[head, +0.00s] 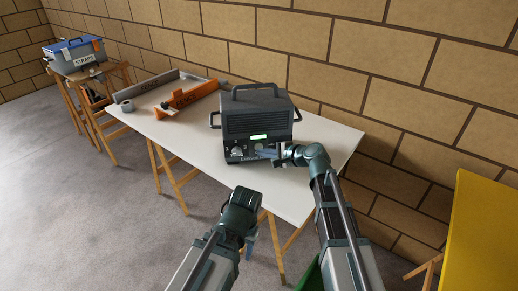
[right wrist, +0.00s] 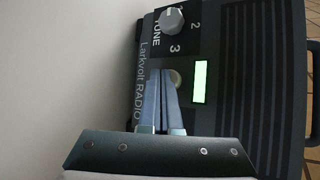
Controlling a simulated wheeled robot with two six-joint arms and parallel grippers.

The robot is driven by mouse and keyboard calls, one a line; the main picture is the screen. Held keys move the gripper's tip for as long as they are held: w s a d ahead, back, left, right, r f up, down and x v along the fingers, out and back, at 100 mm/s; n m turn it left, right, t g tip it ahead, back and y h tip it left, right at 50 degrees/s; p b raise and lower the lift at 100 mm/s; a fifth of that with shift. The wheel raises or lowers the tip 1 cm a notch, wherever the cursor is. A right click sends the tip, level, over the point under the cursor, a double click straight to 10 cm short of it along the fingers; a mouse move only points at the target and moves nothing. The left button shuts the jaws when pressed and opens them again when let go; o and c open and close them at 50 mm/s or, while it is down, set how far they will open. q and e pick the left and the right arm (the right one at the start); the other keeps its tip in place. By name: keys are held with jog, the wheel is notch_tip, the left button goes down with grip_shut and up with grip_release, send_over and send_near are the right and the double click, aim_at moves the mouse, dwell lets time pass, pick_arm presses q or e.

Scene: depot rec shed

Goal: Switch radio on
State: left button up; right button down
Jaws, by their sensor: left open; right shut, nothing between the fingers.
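The radio (head: 257,118) is a dark box with a top handle and a ribbed front, upright on the white table (head: 190,143). Its small display (head: 259,137) glows green, also in the right wrist view (right wrist: 200,82). That view shows the label "Larkvolt RADIO", a grey TUNE knob (right wrist: 171,20) and a round button (right wrist: 175,78) beside the display. My right gripper (head: 266,153) is shut and empty at the radio's front. Its fingertips (right wrist: 166,72) overlap the button's edge in the wrist view; I cannot tell if they touch. My left gripper (head: 249,240) is open and empty, in front of the table.
An orange tool (head: 188,97), a grey channel-shaped piece (head: 150,84) and a tape roll (head: 127,106) lie on the table's left part. A blue-grey box (head: 75,55) stands on a far stand. A yellow panel (head: 482,235) is at right. A brick wall is behind.

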jog(key=shift+s+d, duration=0.15)
jog(key=shift+s, duration=0.85)
jog(key=shift+s+d, duration=0.2)
jog(key=shift+s, duration=0.8)
jog(key=shift+s+d, duration=0.15)
jog(key=shift+s, duration=0.85)
